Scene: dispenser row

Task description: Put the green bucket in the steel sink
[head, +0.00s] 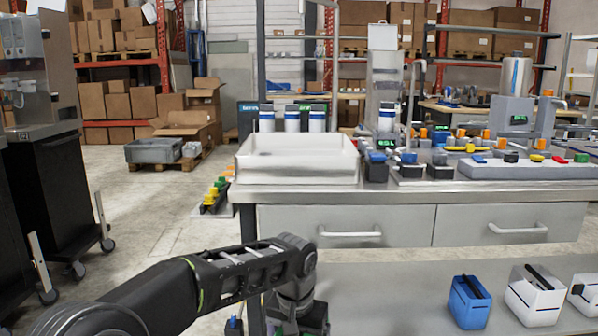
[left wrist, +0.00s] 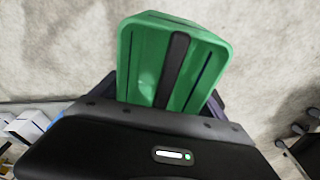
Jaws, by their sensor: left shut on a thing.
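The green bucket (left wrist: 158,62) has a dark strap-like handle across it and fills the upper middle of the left wrist view. My left gripper (left wrist: 166,104) is shut on it, with the bucket out beyond the jaws over pale floor. In the head view my left gripper (head: 300,314) is low in the picture, in front of the counter and below its top. Only a small bit of green shows by it there. The sink appears to be the pale open basin (head: 297,178) at the left end of the counter. My right gripper is not in view.
The steel counter (head: 400,190) has two drawers below the basin. Dispensers and small coloured items crowd its right side. A blue bucket (head: 469,305) and white ones (head: 535,300) stand on the lower surface at right.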

